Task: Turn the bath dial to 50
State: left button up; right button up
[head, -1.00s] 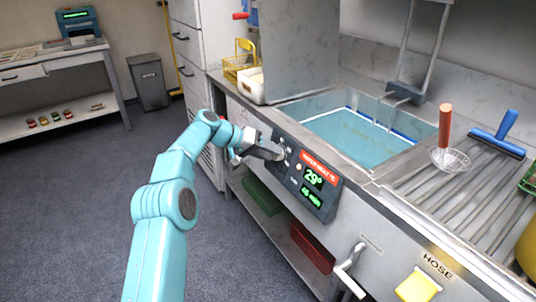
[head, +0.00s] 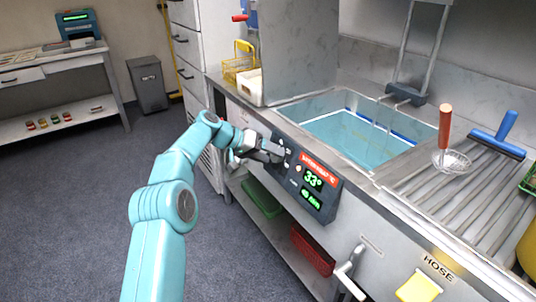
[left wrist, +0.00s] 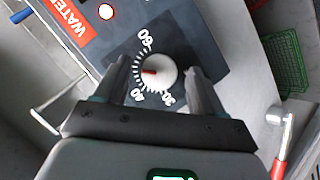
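The bath dial (left wrist: 158,74) is a white round knob with a red mark, on a dark panel with a printed scale. In the left wrist view its red mark points left, between the 60 label and the lower labels. My left gripper (head: 279,154) has its fingers on either side of the knob, closed in around it; the fingers also show in the left wrist view (left wrist: 160,82). In the head view the gripper mostly hides the dial. The green display (head: 313,178) on the control panel (head: 325,205) reads 33°. My right gripper is not in view.
The water bath (head: 355,135) is set in the steel counter above the panel. A green tray (head: 262,198) and a red tray (head: 312,250) lie on the shelf below.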

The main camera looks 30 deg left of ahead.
pick_arm(q)
jog(key=p+v, duration=0.3)
jog(key=v, duration=1.3)
